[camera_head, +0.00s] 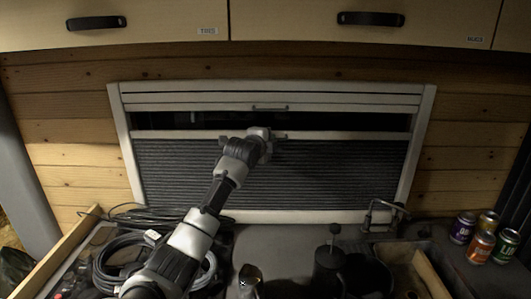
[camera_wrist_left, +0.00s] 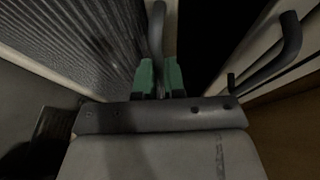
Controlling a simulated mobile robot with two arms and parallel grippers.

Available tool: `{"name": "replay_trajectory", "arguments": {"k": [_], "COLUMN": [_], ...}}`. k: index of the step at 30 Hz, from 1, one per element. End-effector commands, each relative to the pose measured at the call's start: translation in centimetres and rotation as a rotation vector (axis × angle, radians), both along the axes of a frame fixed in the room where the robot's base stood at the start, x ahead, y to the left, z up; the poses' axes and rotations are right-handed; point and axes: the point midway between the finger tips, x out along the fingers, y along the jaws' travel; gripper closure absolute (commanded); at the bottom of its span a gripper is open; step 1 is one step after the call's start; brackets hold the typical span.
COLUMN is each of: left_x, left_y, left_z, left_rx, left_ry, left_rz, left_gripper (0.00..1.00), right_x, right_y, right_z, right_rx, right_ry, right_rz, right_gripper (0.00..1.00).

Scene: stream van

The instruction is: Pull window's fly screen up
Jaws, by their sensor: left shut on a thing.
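The window's fly screen (camera_head: 330,170) is a dark pleated sheet filling the lower and middle part of the white window frame (camera_head: 421,140). Its pale top bar (camera_head: 345,135) lies below a dark open gap. My left gripper (camera_head: 272,134) is at the middle of this bar. In the left wrist view its green fingertips (camera_wrist_left: 159,80) are shut on a grey handle (camera_wrist_left: 157,30), with the pleated screen (camera_wrist_left: 85,40) to the left. The arm hides part of the screen. My right gripper is out of view.
A slatted white blind (camera_head: 200,98) with its own handle (camera_head: 270,107) is above the gap. Cupboards (camera_head: 130,25) hang overhead.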

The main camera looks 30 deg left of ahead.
Motion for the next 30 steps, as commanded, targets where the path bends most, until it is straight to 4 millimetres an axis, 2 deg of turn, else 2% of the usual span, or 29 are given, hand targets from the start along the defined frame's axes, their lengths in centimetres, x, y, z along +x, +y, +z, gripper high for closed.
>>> {"name": "replay_trajectory", "arguments": {"k": [1, 7, 12, 23, 24, 28, 30], "left_x": [0.0, 0.0, 0.0, 0.0, 0.0, 0.0, 0.0], "left_y": [0.1, 0.1, 0.0, 0.0, 0.0, 0.0, 0.0], "left_z": [2.2, 5.1, 6.0, 6.1, 6.0, 6.0, 6.0], "left_rx": [0.004, 0.001, 0.001, 0.0, 0.0, 0.0, 0.0], "left_ry": [-0.002, -0.001, 0.0, 0.0, 0.0, 0.0, -0.001], "left_rz": [0.002, 0.002, 0.001, 0.001, 0.001, 0.001, 0.001], "left_gripper": [1.0, 1.0, 1.0, 1.0, 0.87, 0.67, 0.64], "right_x": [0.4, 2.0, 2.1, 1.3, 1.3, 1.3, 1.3], "right_y": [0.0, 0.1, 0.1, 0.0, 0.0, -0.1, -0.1], "right_z": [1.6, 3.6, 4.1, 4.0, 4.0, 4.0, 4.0], "right_rx": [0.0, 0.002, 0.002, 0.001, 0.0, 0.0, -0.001], "right_ry": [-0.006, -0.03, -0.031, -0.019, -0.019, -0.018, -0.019], "right_rz": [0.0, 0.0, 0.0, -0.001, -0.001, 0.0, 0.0], "right_gripper": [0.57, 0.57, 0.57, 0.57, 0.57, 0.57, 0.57]}}
